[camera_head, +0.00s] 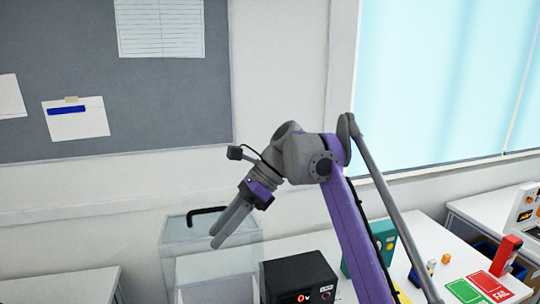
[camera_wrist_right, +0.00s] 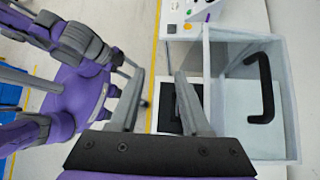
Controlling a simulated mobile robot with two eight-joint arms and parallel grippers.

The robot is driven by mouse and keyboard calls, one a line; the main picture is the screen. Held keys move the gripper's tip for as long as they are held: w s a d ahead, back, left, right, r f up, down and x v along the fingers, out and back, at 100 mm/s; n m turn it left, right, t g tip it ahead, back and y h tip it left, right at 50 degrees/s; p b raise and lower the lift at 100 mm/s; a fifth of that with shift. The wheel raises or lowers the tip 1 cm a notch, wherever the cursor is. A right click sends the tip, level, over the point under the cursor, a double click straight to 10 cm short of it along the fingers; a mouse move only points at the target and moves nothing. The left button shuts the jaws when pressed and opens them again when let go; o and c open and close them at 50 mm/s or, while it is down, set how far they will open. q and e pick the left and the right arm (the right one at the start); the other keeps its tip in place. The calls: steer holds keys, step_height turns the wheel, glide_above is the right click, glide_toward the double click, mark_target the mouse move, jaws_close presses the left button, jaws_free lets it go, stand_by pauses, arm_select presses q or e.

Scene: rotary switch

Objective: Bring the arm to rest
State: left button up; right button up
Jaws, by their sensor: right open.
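My right arm, purple and grey, rises from the lower right of the head view and bends over to the left. Its gripper (camera_head: 215,238) points down and left, in front of the clear box (camera_head: 192,245) with a black handle. The two fingers are apart with nothing between them; the wrist view also shows the open jaws (camera_wrist_right: 160,74). A black box (camera_head: 300,270) with a red lit display stands on the white table, right of and below the gripper. Its lower part is cut off by the frame. My left gripper is not seen.
A teal device (camera_head: 368,248) stands behind my forearm. The clear box also shows right of the jaws in the wrist view (camera_wrist_right: 285,140).

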steer(key=s+d+f+n+t+h, duration=0.3)
steer(key=d+f+n+t, duration=0.25)
steer(key=d+f, duration=0.5)
steer(key=s+d+f+n+t+h, duration=0.2)
steer(key=s+d+f+n, duration=0.3)
steer(key=f, duration=0.5)
steer(key=s+d+f+n+t+h, duration=0.3)
steer(key=s+d+f+n, duration=0.2)
steer(key=s+d+f, duration=0.4)
step_height(320, 180, down, 2)
steer(key=d, duration=0.2)
steer(key=shift+s+d+f, duration=0.25)
steer(key=shift+d, duration=0.15)
